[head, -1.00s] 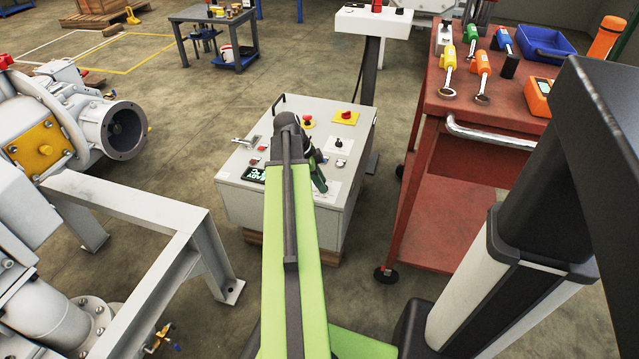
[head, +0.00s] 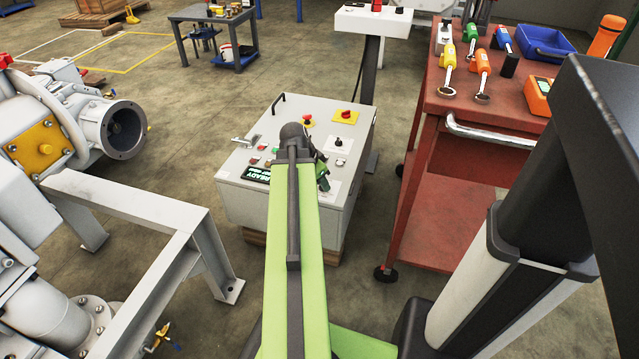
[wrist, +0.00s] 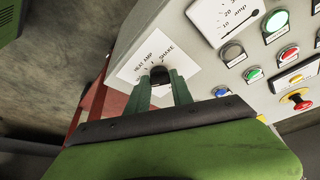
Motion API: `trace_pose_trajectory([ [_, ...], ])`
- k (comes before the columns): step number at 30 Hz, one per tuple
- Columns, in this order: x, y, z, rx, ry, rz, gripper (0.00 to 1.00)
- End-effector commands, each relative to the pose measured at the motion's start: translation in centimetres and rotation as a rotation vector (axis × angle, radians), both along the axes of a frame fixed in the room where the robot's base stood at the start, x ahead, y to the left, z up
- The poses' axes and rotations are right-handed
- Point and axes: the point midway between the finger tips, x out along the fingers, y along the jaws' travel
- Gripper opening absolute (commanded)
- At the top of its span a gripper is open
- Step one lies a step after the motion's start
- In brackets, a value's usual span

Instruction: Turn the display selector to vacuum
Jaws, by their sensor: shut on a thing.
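The display selector is a black knob (wrist: 159,73) on a white label plate in the wrist view. Its printed words are only partly legible; one seems to read AMP. My gripper (wrist: 161,87) has its two green fingers on either side of the knob, shut on it. The fingers hide part of the knob, so its exact pointing direction is hard to tell. In the head view my gripper (head: 323,180) is at the near right of the panel's top, and my arm hides the knob. A dark display (head: 256,174) shows READY with smaller text below.
The control cabinet (head: 236,207) has other buttons and a red-yellow stop (head: 346,115). The wrist view shows a gauge (wrist: 228,20) and several buttons close by. A red tool cart (head: 440,180) stands right; a grey frame (head: 130,205) stands left.

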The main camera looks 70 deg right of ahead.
Motion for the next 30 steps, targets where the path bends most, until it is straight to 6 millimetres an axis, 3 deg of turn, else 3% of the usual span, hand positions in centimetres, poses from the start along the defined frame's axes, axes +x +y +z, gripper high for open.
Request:
trace_pose_trajectory([
  [22, -0.43, -0.01, 0.02, -0.001, 0.008, 0.092, 0.0],
  [23, -0.43, -0.01, 0.02, -0.001, 0.008, 0.092, 0.3],
  [27, -0.32, -0.01, 0.02, -0.001, 0.006, 0.093, 0.48],
  [30, -0.23, 0.01, 0.01, -0.001, 0.005, 0.094, 0.49],
])
